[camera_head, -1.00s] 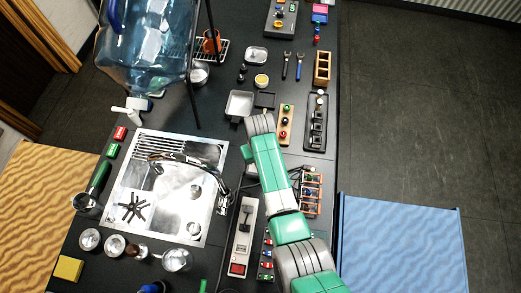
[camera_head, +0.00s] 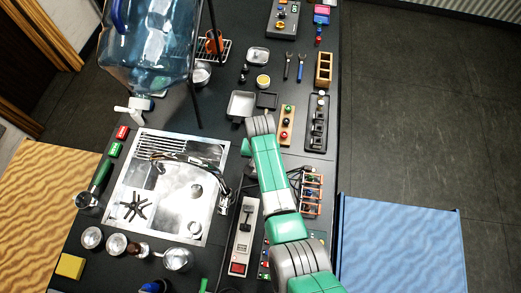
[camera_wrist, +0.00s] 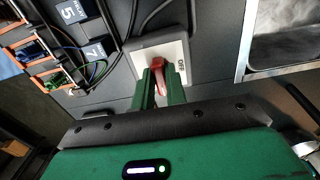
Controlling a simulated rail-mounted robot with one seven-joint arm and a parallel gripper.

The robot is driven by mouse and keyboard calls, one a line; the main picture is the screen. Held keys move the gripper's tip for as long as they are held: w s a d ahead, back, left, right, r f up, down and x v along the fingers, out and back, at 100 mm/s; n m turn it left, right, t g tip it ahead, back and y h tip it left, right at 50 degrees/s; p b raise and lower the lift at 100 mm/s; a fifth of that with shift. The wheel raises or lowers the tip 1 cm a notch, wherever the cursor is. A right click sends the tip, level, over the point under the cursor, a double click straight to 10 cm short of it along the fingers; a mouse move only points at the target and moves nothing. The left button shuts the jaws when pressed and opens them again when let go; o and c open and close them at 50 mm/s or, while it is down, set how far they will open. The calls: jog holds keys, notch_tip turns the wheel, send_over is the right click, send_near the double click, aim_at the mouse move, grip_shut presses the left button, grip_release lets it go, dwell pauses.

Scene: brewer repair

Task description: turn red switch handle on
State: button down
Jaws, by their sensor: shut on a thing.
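The red switch handle (camera_wrist: 158,74) stands on a white switch plate (camera_wrist: 177,58) in the wrist view. The plate carries dark lettering that reads like "OFF" near its right edge. My gripper (camera_wrist: 159,84) has its two green fingers closed around the handle from both sides. The curved red tip of the handle shows beyond the fingers. In the head view my arm covers most of the switch area, so the handle cannot be made out there.
In the wrist view, dark cables and numbered tags (camera_wrist: 95,50) lie left of the switch, beside an orange rack (camera_wrist: 45,68). A metal sink edge (camera_wrist: 285,40) is at the right. The head view shows a power strip (camera_head: 243,235) near my arm.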

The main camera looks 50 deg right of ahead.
dwell(0.4)
jog(key=c, duration=1.4)
grip_release()
jog(key=shift+c, duration=0.2)
notch_tip(320, 180, up, 8)
jog(key=shift+f, duration=0.1)
